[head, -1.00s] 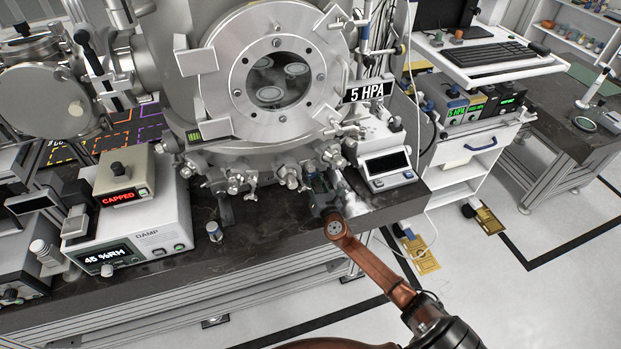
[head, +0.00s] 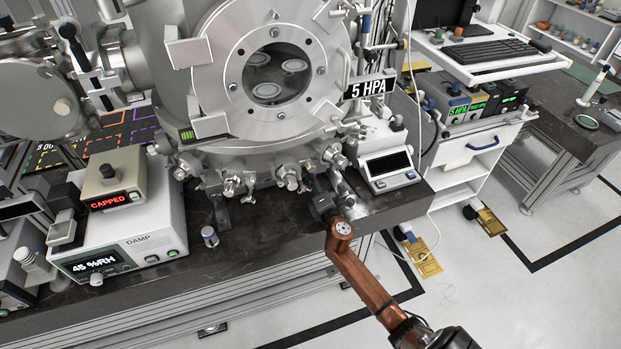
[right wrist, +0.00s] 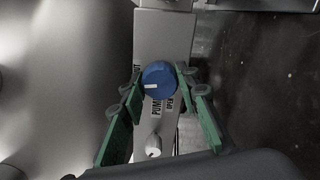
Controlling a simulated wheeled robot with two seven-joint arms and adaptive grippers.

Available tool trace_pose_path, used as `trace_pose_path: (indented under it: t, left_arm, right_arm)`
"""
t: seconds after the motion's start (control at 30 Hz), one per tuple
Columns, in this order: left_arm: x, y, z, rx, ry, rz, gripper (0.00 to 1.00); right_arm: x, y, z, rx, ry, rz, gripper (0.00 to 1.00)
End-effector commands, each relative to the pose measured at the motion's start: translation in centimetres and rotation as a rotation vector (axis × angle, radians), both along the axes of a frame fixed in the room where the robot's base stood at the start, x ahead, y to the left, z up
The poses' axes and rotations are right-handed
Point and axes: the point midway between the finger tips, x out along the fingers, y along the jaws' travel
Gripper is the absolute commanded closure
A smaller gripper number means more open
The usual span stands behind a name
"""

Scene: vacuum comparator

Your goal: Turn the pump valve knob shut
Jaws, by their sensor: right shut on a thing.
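The pump valve knob (right wrist: 159,79) is round and blue with a white mark, which points left in the right wrist view. It sits on a grey plate (right wrist: 164,40) with partly covered lettering; "PUMP" and "OPEN" read below the knob. My right gripper (right wrist: 160,74) has its green fingers on either side of the knob, shut on it. In the head view my right gripper (head: 322,203) is at the chamber's lower right, above the bench edge, and the knob cannot be made out there. My left gripper is not in view.
The steel chamber (head: 225,75) with its round window rises behind, with several fittings below it. A balance-like box with a dark display (head: 385,165) stands right of my gripper. A "45 %RH" unit (head: 150,225) and a small metal cylinder (head: 210,236) stand left on the dark bench.

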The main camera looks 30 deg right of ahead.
Motion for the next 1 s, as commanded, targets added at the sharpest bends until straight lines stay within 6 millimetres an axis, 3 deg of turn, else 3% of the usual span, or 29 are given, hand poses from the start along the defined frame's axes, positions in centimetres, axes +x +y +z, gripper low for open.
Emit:
trace_pose_path:
  t: [0.33,0.9,0.93,1.0]
  left_arm:
    - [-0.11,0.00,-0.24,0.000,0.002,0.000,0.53]
    - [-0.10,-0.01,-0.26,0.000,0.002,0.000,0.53]
    - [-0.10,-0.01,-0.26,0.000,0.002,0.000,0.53]
    - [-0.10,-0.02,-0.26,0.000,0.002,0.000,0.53]
  right_arm:
    - [0.00,0.14,-0.18,0.143,-0.032,0.001,0.95]
    - [-0.01,0.10,-0.15,0.170,-0.038,0.001,0.95]
    - [-0.01,0.10,-0.15,0.170,-0.038,0.001,0.69]
    - [0.00,0.09,-0.14,0.170,-0.038,0.001,0.64]
